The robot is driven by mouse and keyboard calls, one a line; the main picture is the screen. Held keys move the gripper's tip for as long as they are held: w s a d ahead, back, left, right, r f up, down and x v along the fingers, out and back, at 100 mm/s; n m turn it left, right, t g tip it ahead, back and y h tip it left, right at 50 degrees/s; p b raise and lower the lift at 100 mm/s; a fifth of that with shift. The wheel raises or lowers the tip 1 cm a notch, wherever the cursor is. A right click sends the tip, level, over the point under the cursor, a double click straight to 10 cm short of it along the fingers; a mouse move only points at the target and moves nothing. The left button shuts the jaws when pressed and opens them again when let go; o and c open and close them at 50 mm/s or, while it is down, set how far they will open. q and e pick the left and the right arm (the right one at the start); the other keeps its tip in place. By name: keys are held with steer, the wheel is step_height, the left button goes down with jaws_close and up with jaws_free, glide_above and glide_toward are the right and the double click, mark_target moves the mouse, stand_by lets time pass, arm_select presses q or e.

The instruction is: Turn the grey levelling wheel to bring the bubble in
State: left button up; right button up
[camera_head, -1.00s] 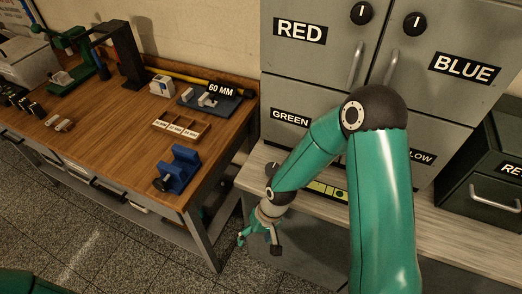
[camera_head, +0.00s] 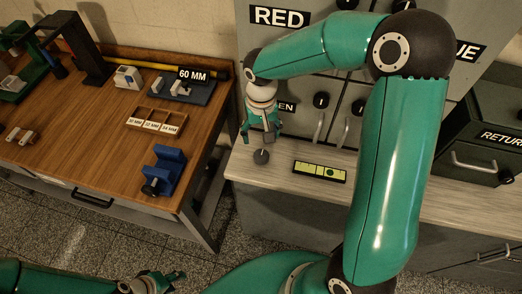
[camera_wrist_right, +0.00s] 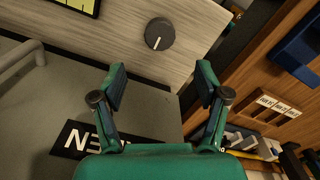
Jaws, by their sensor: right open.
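The grey levelling wheel (camera_head: 261,157) is a dark round knob on the pale bench top, near its left end. In the right wrist view the wheel (camera_wrist_right: 160,33) shows a white pointer line and lies ahead of the open fingers, not between them. The yellow-green level (camera_head: 320,172) lies on the bench to the right of the wheel. Its dark bubble (camera_head: 331,173) sits right of the middle. My right gripper (camera_head: 259,136) is open and empty, pointing down above the wheel. My left gripper (camera_head: 163,284) is at the bottom edge, away from the bench; its fingers are unclear.
A grey cabinet (camera_head: 300,50) with labelled doors stands behind the bench. A dark green return box (camera_head: 480,140) is at right. The wooden workbench (camera_head: 90,150) at left holds a blue vise (camera_head: 165,170), a sorting tray (camera_head: 158,120) and other tools. A gap separates the two benches.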

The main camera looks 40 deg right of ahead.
mark_target(261, 154)
step_height(261, 154, down, 10)
steer(key=shift+r+p, duration=0.1)
steer(key=shift+p, duration=0.25)
steer(key=c, duration=1.2)
steer(key=shift+o, duration=0.2)
